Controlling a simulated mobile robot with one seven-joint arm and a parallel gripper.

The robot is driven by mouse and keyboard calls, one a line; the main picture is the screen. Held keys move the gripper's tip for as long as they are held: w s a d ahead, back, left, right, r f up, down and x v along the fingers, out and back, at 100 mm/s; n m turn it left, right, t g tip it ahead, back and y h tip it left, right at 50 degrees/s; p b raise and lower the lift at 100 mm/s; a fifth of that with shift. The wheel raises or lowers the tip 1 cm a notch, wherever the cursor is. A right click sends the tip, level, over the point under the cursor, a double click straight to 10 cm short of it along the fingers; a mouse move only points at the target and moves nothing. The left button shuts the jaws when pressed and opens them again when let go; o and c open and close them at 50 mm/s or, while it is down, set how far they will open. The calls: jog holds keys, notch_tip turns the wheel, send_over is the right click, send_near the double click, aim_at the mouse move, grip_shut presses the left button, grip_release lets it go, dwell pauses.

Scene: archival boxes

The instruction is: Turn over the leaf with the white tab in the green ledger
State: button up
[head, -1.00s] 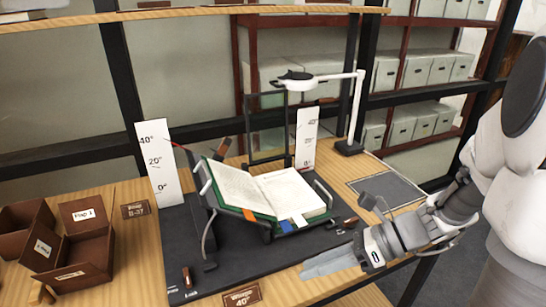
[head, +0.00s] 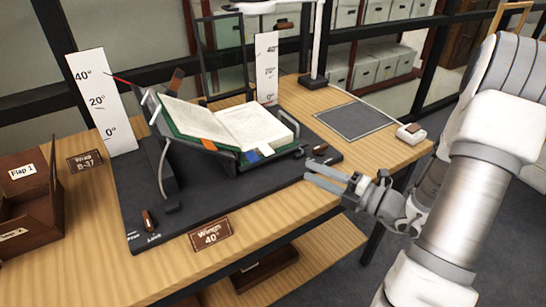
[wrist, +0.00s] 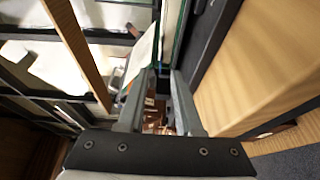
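The green ledger (head: 222,132) lies open on a cradle with raised wings. Its left half is tilted up, and written pages show on both sides. An orange tab (head: 208,144) and a blue tab (head: 252,155) stick out at its front edge. A small pale patch beside the blue tab may be the white tab; it is too small to tell. My gripper (head: 308,175) is right of the ledger, near the table's front edge, apart from it. Its two fingers are parted and empty. In the wrist view the fingers (wrist: 160,76) also stand apart, with a green edge beyond them.
The cradle stands on a dark base (head: 190,215) with small brown knobs. A "Wings 40°" sign (head: 211,233) lies in front. Angle boards (head: 101,105) stand behind. A brown box (head: 30,215) is at left. A dark grey mat (head: 355,120) at right is clear.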

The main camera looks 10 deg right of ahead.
jog(key=b+x, duration=0.2)
jog(key=x, duration=1)
jog(key=shift+w+a, duration=0.1)
jog(key=shift+a, duration=0.1)
grip_shut()
dwell(0.9)
